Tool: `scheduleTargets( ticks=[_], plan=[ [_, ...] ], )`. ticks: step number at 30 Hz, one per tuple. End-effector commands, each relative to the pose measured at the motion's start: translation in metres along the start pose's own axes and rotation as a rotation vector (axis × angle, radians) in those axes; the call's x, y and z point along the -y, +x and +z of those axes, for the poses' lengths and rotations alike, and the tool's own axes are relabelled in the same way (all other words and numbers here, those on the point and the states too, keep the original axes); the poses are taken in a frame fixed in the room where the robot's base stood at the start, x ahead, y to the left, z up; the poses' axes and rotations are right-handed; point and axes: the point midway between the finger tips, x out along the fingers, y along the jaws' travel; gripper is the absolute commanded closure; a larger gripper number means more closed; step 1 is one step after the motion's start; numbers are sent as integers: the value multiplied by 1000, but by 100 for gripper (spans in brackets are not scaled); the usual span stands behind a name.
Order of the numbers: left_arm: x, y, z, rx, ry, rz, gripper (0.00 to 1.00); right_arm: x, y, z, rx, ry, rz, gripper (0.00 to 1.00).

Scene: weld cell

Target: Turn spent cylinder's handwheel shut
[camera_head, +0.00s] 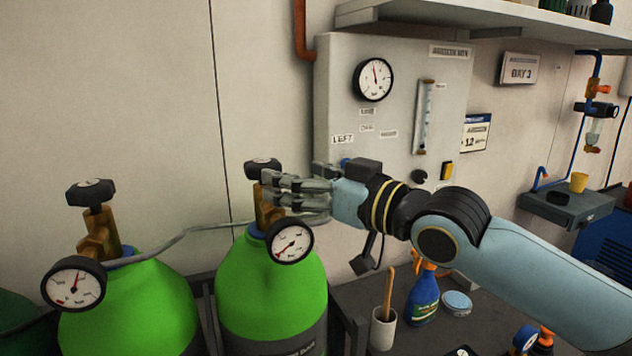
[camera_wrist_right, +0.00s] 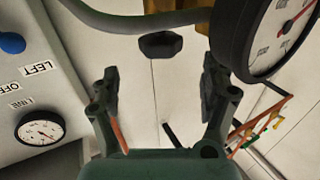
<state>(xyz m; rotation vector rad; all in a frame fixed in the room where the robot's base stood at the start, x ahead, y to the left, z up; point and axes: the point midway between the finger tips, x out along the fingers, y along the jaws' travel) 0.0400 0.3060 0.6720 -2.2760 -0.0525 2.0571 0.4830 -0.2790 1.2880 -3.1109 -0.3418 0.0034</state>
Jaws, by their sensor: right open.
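Two green cylinders with brass valves stand at the left in the head view. The right cylinder (camera_head: 270,290) has a dark handwheel (camera_head: 262,168) on top and a round gauge (camera_head: 289,241) whose needle points to the lower left. The left cylinder (camera_head: 130,312) has its own dark handwheel (camera_head: 90,192) and a gauge (camera_head: 73,284) with its needle pointing up. My right gripper (camera_head: 272,192) is at the right cylinder's valve, just below its handwheel, partly covering the brass. In the wrist view its fingers (camera_wrist_right: 160,88) are spread and empty, with a dark handwheel (camera_wrist_right: 160,45) beyond them. My left gripper is out of view.
A grey wall panel (camera_head: 400,110) with a gauge and labels stands behind my right gripper. A grey hose (camera_head: 185,235) runs between the valves. A blue spray bottle (camera_head: 423,296) and a white cup (camera_head: 383,330) stand on the dark bench below my right arm.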

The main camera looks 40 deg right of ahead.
Motion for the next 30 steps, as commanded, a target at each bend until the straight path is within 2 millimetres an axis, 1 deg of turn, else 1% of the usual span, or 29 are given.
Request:
scheduleTargets(
  ticks=[1, 3, 9, 15, 30],
  plan=[
    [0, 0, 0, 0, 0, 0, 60, 0, -9, 1, 3, -6, -3, 20],
    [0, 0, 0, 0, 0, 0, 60, 1, -18, 0, 1, -6, -3, 20],
    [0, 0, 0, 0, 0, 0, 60, 0, -32, 0, 0, -2, 0, 20],
    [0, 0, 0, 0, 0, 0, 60, 1, -37, -1, -3, 2, -2, 20],
    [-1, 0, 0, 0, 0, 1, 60, 0, -36, -1, -3, 3, -1, 20]
  ],
)
